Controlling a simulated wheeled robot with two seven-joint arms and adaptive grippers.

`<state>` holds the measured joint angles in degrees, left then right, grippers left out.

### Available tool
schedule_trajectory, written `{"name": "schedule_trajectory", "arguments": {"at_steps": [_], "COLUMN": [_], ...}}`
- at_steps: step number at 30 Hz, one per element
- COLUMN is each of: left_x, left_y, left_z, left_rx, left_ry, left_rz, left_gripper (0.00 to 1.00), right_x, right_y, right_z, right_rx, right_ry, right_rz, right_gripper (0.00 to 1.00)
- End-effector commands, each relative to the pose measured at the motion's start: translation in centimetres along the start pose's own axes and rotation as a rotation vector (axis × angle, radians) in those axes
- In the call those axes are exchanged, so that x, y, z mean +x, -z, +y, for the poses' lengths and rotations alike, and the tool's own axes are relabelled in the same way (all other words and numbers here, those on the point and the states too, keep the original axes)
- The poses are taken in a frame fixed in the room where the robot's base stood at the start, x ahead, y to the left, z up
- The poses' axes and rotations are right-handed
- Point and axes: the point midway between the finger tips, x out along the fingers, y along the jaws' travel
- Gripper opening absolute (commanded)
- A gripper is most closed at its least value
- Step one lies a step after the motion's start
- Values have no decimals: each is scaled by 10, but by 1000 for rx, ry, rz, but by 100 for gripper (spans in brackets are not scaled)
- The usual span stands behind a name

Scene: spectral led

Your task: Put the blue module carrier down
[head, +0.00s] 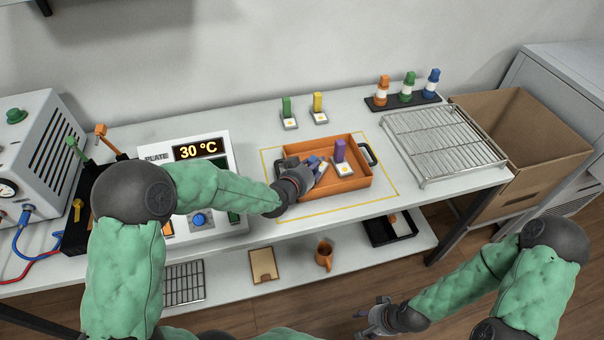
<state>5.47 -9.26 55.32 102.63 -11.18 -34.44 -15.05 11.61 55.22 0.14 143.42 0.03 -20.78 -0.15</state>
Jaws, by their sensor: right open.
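The blue module carrier (314,161) shows in the head view at the left part of the orange tray (350,184), partly hidden by my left gripper (313,170). My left gripper reaches over the tray's left side with its fingers at the carrier. I cannot tell whether the fingers are closed on it or whether the carrier touches the tray floor. A purple module carrier (340,152) stands upright in the tray, right of the blue one. My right gripper (366,318) is open and empty, low in front of the table.
Green (287,107) and yellow (318,104) carriers stand behind the tray. A wire rack (443,146) and a bottle stand (405,101) are at the right. The plate device (187,152) is at the left. A cardboard box (520,140) stands right.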

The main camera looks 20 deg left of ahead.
Motion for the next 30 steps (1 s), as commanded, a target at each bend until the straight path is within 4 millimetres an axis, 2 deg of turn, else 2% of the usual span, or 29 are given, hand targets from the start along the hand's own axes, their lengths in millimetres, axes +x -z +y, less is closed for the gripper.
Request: {"name": "schedule_trajectory", "arguments": {"at_steps": [3, 9, 15, 21, 30], "left_x": [-26, -64, -90, -100, -100], "left_y": [3, 3, 2, 1, 0], "left_z": [-1, -1, -1, 0, 0], "left_rx": [0, -1, 0, 0, 0], "left_ry": [2, 2, 2, 0, 0], "left_rz": [0, 0, 1, 1, 0], "left_gripper": [49, 49, 49, 49, 49], "right_x": [-10, -20, -26, -27, -27], "right_y": [0, -1, -1, -1, -1], "right_z": [-3, -7, -9, -10, -10], "right_rx": [0, 0, 0, 0, 0], "right_ry": [0, 0, 0, 0, 0], "right_rz": [0, 0, 0, 0, 0], "right_gripper": [55, 55, 55, 55, 55]}}
